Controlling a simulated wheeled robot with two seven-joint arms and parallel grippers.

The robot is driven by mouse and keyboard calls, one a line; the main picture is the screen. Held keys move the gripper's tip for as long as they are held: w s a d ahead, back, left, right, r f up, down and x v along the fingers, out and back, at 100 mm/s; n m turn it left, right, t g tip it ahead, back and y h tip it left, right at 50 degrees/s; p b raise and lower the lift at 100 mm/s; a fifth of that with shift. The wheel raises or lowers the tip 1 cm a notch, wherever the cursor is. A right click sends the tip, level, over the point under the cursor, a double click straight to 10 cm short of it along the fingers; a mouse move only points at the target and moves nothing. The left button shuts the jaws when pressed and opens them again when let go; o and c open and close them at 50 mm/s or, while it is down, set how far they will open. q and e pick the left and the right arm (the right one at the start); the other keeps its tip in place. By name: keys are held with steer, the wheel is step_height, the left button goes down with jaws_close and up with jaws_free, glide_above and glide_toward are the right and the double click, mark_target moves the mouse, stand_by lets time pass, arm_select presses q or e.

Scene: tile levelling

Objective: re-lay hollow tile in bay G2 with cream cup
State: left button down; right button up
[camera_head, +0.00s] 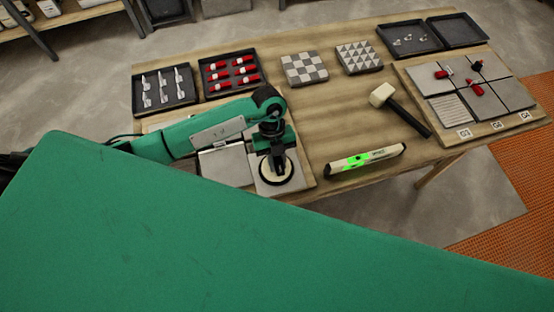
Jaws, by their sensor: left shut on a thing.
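My left gripper (277,158) is shut on the cream cup (267,176), a round pale disc with a dark rim. The cup is over a grey tile (301,179) at the right end of the near board; I cannot tell if it touches the tile. Other grey tiles (226,166) lie left of it, partly behind my left arm. No bay label shows on this board, so I cannot read G2. My right gripper is not in view.
A spirit level (365,159) with green marks and a mallet (400,108) lie to the right. A second tiled board (494,128) has red pieces on it. Trays (165,88) and patterned tiles (304,68) stand behind. A green surface, seemingly mine, fills the foreground.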

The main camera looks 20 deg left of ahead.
arm_select(q)
steer(key=shift+f, duration=0.1)
steer(key=c, duration=1.2)
jaws_free()
steer(key=shift+w+a+r, duration=0.1)
steer(key=shift+w+r, duration=0.05)
steer(key=shift+r, duration=0.15)
steer(key=b+v, duration=0.3)
steer(key=v, duration=0.9)
steer(key=shift+w+r+b, duration=0.1)
steer(key=shift+b, duration=0.3)
steer(key=shift+w+a+r, duration=0.1)
steer(key=shift+a+r, duration=0.05)
steer(key=shift+r, duration=0.25)
